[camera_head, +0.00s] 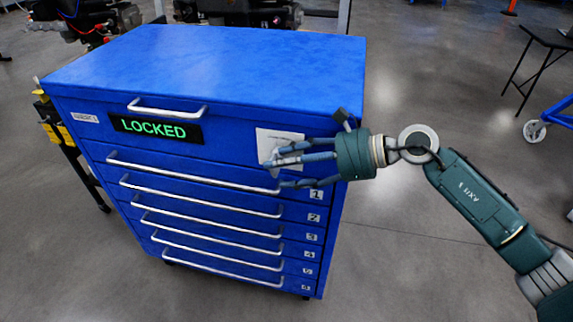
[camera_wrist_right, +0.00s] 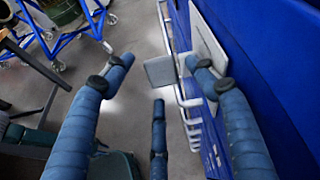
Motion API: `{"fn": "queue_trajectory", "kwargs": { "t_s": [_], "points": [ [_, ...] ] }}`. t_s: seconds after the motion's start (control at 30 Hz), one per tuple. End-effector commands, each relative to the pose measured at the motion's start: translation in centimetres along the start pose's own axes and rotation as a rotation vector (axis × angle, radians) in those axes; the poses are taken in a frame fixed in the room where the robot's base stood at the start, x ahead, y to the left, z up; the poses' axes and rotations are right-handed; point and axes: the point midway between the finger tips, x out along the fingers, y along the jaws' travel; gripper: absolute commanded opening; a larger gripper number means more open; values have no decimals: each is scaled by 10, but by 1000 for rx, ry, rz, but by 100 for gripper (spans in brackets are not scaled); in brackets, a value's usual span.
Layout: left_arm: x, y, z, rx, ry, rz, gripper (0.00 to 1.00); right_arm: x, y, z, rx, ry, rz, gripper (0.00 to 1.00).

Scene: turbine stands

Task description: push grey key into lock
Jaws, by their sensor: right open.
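A grey key (camera_wrist_right: 160,70) with a flat, square head shows in the right wrist view. It stands out from the white lock plate (camera_wrist_right: 207,38) on the cabinet's front. How deep the key sits in the lock cannot be told. In the head view the lock plate (camera_head: 279,140) is right of the green LOCKED display (camera_head: 156,129); my fingers partly cover it. My right gripper (camera_head: 277,168) reaches in from the right in front of the plate. Its fingers are open and spread, with the key head between them in the wrist view. My left gripper is not in view.
The blue cabinet (camera_head: 215,65) has several drawers with protruding metal bar handles (camera_head: 195,178) just below and left of my right fingers. Its top is bare. A black stand (camera_head: 545,38) and a blue wheeled frame (camera_head: 560,118) stand far right. The floor right of the cabinet is open.

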Motion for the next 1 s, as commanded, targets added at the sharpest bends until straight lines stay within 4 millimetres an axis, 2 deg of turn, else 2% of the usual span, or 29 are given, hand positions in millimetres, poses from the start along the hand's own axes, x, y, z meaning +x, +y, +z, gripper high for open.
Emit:
{"fn": "queue_trajectory", "kwargs": {
  "t_s": [0.03, 0.7, 1.0],
  "points": [
    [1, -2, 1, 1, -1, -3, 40, -5, -7, 2, -6, -4, -17, 66],
    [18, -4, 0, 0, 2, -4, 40, -58, -7, -2, -3, 2, -20, 66],
    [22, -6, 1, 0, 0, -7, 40, -73, -6, 0, -2, 1, -17, 66]
  ]
}}
